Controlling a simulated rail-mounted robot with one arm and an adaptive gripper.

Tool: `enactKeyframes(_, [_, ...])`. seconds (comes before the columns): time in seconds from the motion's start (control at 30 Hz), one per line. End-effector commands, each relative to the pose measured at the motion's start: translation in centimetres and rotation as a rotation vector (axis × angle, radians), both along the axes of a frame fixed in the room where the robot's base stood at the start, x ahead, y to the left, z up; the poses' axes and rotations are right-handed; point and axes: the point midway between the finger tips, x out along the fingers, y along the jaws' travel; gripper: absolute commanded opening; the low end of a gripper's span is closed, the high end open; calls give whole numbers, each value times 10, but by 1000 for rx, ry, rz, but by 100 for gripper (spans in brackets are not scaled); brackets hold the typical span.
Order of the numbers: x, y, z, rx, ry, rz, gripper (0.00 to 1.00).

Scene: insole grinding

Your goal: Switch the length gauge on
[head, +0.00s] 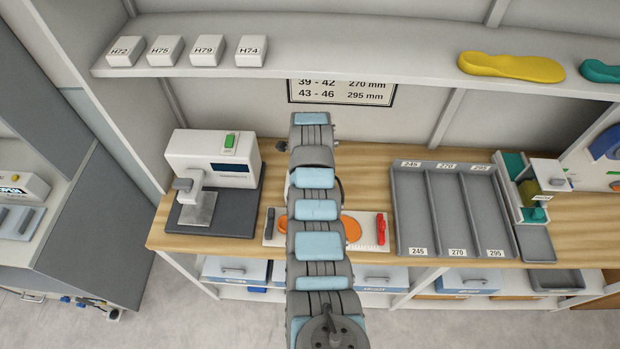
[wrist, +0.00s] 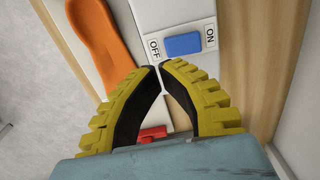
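The length gauge (head: 272,236) is a white board on the bench with an orange insole (head: 350,228) and a red piece (head: 380,229) at its right end. My arm hides its middle. In the wrist view its blue switch (wrist: 182,44) sits between an OFF label on the left and an ON label on the right. I cannot tell which way the switch is set. My gripper (wrist: 156,69) has yellow and black fingers, tips nearly together, with nothing between them. The tips appear just below the OFF label; contact is unclear. The gripper is hidden in the head view.
A white machine (head: 213,155) stands left of the gauge. A grey three-lane tray (head: 418,205) stands to the right. Above, a shelf (head: 350,45) holds several white blocks and a yellow insole (head: 510,67). The wrist view also shows the orange insole (wrist: 103,42).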

Motion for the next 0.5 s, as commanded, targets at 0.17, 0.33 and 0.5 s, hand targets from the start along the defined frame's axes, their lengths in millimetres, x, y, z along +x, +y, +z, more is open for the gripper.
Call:
enactKeyframes(0.17, [-3, -1, 27, 0, -2, -1, 0])
enactKeyframes(0.33, [-6, -1, 47, 0, -1, -1, 0])
enactKeyframes(0.5, [-7, -2, 61, 0, -3, -2, 0])
